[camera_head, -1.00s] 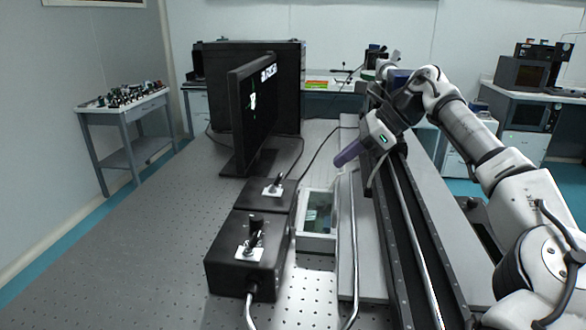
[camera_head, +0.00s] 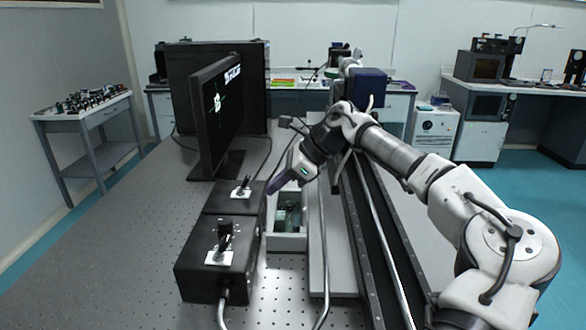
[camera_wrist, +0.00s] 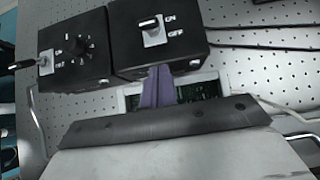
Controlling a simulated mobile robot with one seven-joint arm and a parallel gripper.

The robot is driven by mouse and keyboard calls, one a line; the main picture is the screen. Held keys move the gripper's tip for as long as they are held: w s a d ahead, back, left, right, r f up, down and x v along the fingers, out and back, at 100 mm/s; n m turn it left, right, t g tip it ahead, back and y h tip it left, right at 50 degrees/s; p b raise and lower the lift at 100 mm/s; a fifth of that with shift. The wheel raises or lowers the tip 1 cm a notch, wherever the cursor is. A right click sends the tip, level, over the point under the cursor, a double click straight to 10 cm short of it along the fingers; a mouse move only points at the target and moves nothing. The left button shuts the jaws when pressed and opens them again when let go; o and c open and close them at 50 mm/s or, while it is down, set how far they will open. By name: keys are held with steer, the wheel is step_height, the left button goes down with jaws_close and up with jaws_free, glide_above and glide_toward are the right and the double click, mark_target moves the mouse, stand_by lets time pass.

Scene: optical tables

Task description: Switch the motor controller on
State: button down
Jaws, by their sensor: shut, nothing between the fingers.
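Two black switch boxes stand end to end on the optical table. The nearer box (camera_head: 210,275) has a dial and a toggle on a white plate; it also shows in the wrist view (camera_wrist: 72,72). The farther box (camera_head: 215,203) has one toggle (camera_wrist: 149,24) on a plate, with lettering beside it; the box is also in the wrist view (camera_wrist: 128,50). I cannot tell which box is the motor controller or which way the toggles are set. My gripper (camera_head: 272,189) is shut and empty, its purple fingers (camera_wrist: 157,85) pointing at the farther box's right edge, apart from the toggle.
A monitor (camera_head: 218,110) stands behind the boxes. A white-framed tray (camera_head: 287,243) lies right of them, below my gripper. A long dark rail (camera_head: 358,220) runs along the right. Cables leave the boxes. The perforated tabletop (camera_head: 130,230) to the left is clear.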

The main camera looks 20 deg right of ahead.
mark_target(246, 181)
steer(key=shift+w+a+r, duration=0.3)
steer(key=shift+a+r, duration=0.25)
steer(key=shift+a, duration=0.15)
steer(key=shift+w+a+r, duration=0.3)
steer(key=shift+a+r, duration=0.25)
steer(key=shift+a, duration=0.1)
steer(key=shift+r+p, duration=0.1)
steer(key=shift+p, duration=0.4)
steer(key=shift+a, duration=0.15)
steer(key=shift+r, duration=0.1)
